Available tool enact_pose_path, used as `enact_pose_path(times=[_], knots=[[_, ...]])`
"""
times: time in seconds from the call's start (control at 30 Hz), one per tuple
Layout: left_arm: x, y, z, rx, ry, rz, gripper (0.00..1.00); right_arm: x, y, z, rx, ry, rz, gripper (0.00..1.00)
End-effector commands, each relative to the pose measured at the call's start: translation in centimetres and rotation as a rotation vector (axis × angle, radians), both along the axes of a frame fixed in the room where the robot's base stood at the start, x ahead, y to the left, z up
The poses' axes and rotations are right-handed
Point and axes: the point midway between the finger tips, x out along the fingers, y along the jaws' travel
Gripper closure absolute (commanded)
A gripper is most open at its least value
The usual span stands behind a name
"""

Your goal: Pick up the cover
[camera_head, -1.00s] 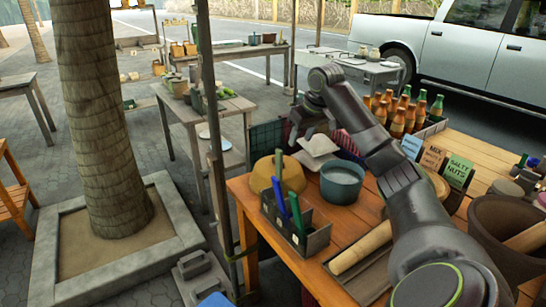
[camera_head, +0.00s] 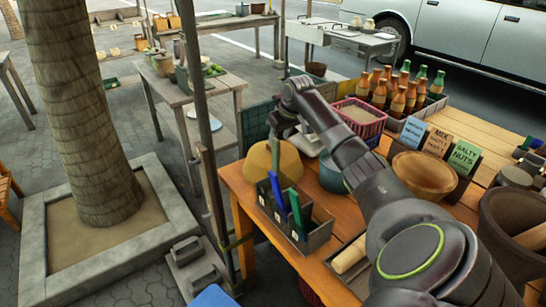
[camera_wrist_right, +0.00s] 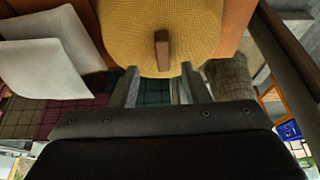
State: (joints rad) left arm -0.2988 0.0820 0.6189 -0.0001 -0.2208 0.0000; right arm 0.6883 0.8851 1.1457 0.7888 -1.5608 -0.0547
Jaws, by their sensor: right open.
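The cover, a yellow woven dome (camera_head: 259,160), stands at the left rear of the orange wooden table. In the right wrist view, the dome (camera_wrist_right: 190,30) fills the top middle, with a short brown handle (camera_wrist_right: 162,50) pointing down between the fingers. My right gripper (camera_head: 277,136) is just above the dome. In its wrist view, the two fingertips (camera_wrist_right: 159,72) are apart, one on each side of the handle's line, with nothing held. Whether they touch the handle cannot be told. My left gripper is not in view.
A grey box (camera_head: 318,239) with blue and green items stands in front of the dome. A blue-grey pot (camera_head: 331,177) is right of it, partly behind my arm. A wooden bowl (camera_head: 424,176), pink basket (camera_head: 361,119) and several bottles (camera_head: 397,104) are farther right.

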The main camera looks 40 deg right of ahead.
Motion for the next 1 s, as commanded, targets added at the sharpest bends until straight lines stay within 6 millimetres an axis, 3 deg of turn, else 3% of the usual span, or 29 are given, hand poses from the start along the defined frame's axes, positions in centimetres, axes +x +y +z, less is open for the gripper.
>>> enact_pose_path(times=[0.13, 0.53, 0.87, 1.0], knots=[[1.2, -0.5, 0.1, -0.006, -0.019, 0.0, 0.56, 0.3, 0.0, -0.7, 0.0, 0.001, 0.0, 0.58], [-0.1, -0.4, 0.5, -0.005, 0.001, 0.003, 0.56, 2.6, 0.2, -4.6, 0.001, 0.0, 0.0, 0.58], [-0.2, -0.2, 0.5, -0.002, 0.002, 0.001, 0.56, 2.7, 0.1, -5.1, -0.001, 0.0, 0.001, 0.58], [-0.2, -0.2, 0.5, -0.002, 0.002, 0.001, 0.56, 2.7, 0.1, -5.1, -0.001, 0.0, 0.001, 0.77]])
